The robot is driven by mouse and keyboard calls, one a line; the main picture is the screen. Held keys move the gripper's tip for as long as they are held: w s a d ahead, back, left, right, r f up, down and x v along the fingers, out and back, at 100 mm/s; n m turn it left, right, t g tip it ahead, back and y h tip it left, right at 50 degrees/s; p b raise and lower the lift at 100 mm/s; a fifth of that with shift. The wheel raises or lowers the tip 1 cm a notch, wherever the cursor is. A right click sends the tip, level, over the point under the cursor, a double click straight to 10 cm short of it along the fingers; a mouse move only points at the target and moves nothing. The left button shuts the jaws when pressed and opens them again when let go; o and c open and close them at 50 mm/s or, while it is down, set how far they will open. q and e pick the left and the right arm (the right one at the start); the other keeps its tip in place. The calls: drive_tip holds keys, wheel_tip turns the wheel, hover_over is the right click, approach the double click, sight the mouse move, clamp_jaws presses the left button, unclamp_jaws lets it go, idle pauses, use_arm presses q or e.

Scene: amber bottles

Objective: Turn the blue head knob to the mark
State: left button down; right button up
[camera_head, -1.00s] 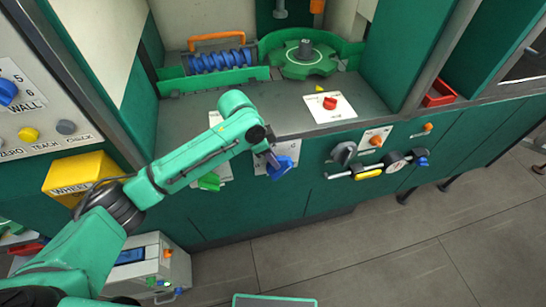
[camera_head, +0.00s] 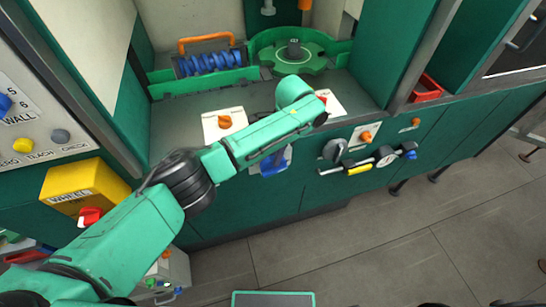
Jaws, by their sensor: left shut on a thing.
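The blue head knob (camera_head: 271,165) sits on a pale plate on the green front panel below the worktop. My left arm reaches in from the lower left, and its forearm crosses just above the knob and hides part of it and its plate. My left gripper (camera_head: 284,154) is mostly hidden behind the forearm, at the knob. It is shut on the knob as far as I can tell. The mark and the knob's exact angle cannot be made out. My right gripper is not in view.
An orange knob (camera_head: 225,122) and a partly covered red knob (camera_head: 321,98) are on the worktop. Black knobs with a yellow handle (camera_head: 359,170) stick out to the right. A yellow box (camera_head: 82,184) stands at left. The floor at right is clear.

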use_arm(q)
drive_tip(key=shift+d, duration=0.15)
idle(0.3)
drive_tip(key=c, duration=1)
unclamp_jaws()
drive_tip(key=d+r, duration=0.1)
drive_tip(key=r, duration=0.3)
drive_tip(key=d+r, duration=0.1)
drive_tip(key=r, duration=0.4)
drive_tip(key=w+d+r+b, duration=0.1)
drive_tip(key=r, duration=0.4)
drive_tip(key=shift+d, duration=0.15)
